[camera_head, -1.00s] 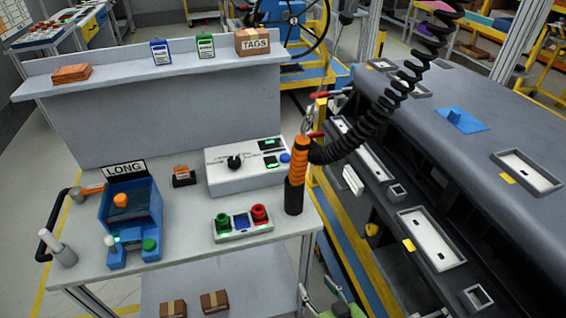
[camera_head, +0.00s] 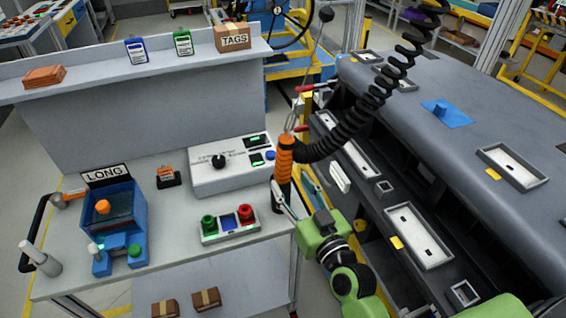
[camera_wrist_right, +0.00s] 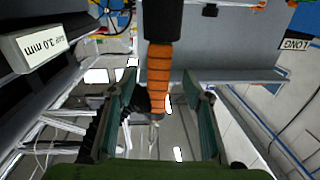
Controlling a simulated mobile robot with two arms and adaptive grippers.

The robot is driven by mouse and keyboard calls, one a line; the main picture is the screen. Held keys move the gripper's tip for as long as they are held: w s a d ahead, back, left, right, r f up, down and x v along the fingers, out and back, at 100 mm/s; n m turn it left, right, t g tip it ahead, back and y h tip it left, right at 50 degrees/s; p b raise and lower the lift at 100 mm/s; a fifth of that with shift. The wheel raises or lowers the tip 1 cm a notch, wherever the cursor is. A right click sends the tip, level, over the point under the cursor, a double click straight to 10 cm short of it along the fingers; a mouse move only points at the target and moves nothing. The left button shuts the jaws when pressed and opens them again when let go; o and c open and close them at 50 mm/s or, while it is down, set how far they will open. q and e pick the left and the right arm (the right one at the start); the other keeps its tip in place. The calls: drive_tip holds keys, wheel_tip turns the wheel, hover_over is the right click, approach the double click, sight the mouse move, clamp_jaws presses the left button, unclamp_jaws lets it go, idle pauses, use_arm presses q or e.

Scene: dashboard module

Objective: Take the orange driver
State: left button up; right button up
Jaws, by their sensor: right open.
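The orange driver (camera_head: 285,157) stands upright at the right edge of the workbench, its lower part black, with a black coiled cable at its top. My right gripper (camera_head: 283,197) has come in from the lower right and is open at the driver's lower part. In the right wrist view, which is upside down, the driver (camera_wrist_right: 159,75) shows between the two spread fingers (camera_wrist_right: 160,75). I cannot tell how deep it sits between them; no grip shows. My left gripper is not in view.
A control box (camera_head: 230,168) and a button panel (camera_head: 229,226) stand left of the driver on the workbench (camera_head: 180,258). A blue fixture (camera_head: 122,208) sits under the LONG sign. The dark dashboard module (camera_head: 440,125) lies close on the right.

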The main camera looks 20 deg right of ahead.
sight(287, 174)
drive_tip(key=w, duration=0.1)
drive_tip(key=w+p, duration=0.1)
drive_tip(key=w, duration=0.1)
drive_tip(key=w+p, duration=0.1)
drive_tip(key=w, duration=0.1)
drive_tip(key=shift+w+a+r, duration=0.2)
drive_tip(key=shift+w+a, duration=0.05)
drive_tip(key=shift+w+f, duration=0.1)
drive_tip(key=shift+w, duration=0.2)
drive_tip(key=shift+s, duration=0.1)
drive_tip(key=shift+c, duration=0.8)
clamp_jaws()
